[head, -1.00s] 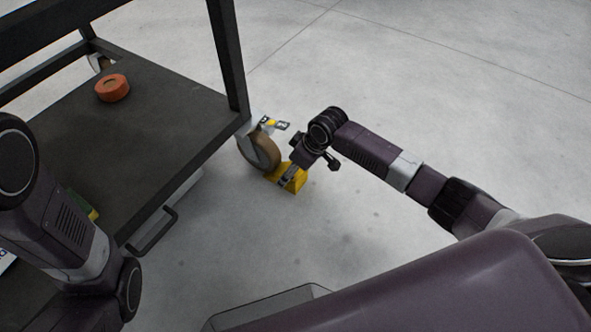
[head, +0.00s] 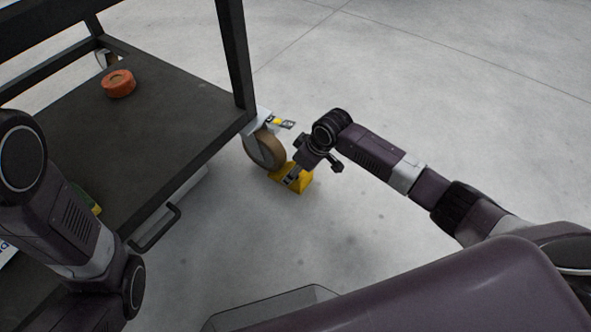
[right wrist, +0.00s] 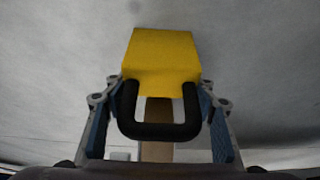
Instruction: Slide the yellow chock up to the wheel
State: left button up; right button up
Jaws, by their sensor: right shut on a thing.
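The yellow chock (head: 304,184) sits on the floor beside the cart's brown wheel (head: 262,148), at its lower right in the head view. In the right wrist view the chock (right wrist: 161,60) is at the top centre, with a black U-shaped handle (right wrist: 158,131) towards me. My right gripper (head: 291,177) is shut on this handle; its fingers also show in the right wrist view (right wrist: 160,104). A brown strip, probably the wheel (right wrist: 158,151), shows through and below the handle. I cannot tell whether chock and wheel touch. My left arm is at the left, its gripper out of view.
The dark cart (head: 165,110) fills the upper left, with an orange roll (head: 118,83) on its deck and a post rising at the corner above the wheel. A dark handle (head: 160,228) sticks out at its near side. The floor to the right is clear.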

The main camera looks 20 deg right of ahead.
jog(key=shift+c, duration=1.2)
jog(key=o, duration=1.6)
jog(key=shift+o, duration=0.2)
jog(key=v, duration=1.2)
